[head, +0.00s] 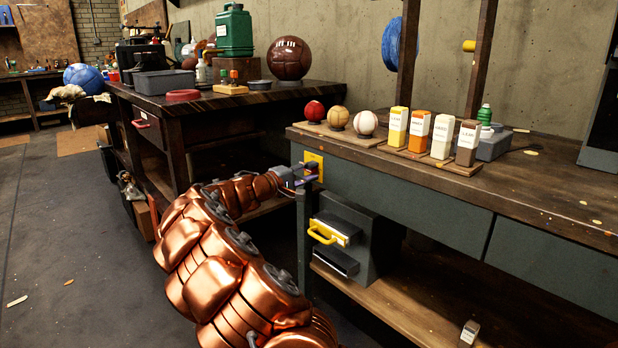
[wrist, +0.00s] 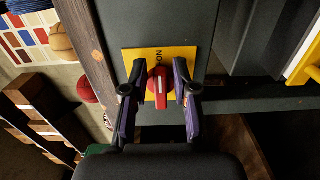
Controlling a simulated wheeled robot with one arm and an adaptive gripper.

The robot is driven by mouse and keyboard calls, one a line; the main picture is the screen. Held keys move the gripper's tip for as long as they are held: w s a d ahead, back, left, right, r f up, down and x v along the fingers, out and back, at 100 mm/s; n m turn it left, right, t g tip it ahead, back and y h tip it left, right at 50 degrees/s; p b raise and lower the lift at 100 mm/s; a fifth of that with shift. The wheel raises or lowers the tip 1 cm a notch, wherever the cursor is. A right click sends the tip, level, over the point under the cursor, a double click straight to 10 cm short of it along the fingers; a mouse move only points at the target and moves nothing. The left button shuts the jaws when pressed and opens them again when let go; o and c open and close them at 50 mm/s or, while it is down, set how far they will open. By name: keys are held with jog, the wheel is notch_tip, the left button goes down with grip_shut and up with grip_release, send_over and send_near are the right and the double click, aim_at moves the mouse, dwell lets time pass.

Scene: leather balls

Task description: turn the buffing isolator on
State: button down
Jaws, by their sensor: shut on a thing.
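The isolator is a red rotary knob (wrist: 161,100) on a yellow plate (wrist: 133,58), fixed to the grey end of the workbench. Lettering that looks like ON is on the plate above the knob in the wrist view. A white mark on the knob runs nearly upright in that view, close to the lettering side. My gripper (wrist: 160,82) has one finger on each side of the knob and is shut on it. In the head view my gripper (head: 303,179) reaches the yellow plate (head: 314,159) at the bench corner and hides most of the knob.
Balls (head: 338,118) and several labelled boxes (head: 441,137) stand on the bench above. A second bench (head: 170,105) stands behind left. Floor (head: 80,230) on the left is mostly clear.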

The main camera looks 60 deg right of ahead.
jog(key=shift+w, duration=0.2)
jog(key=c, duration=1.2)
grip_release()
jog(key=shift+o, duration=0.2)
jog(key=v, duration=1.2)
jog(key=shift+s, duration=0.1)
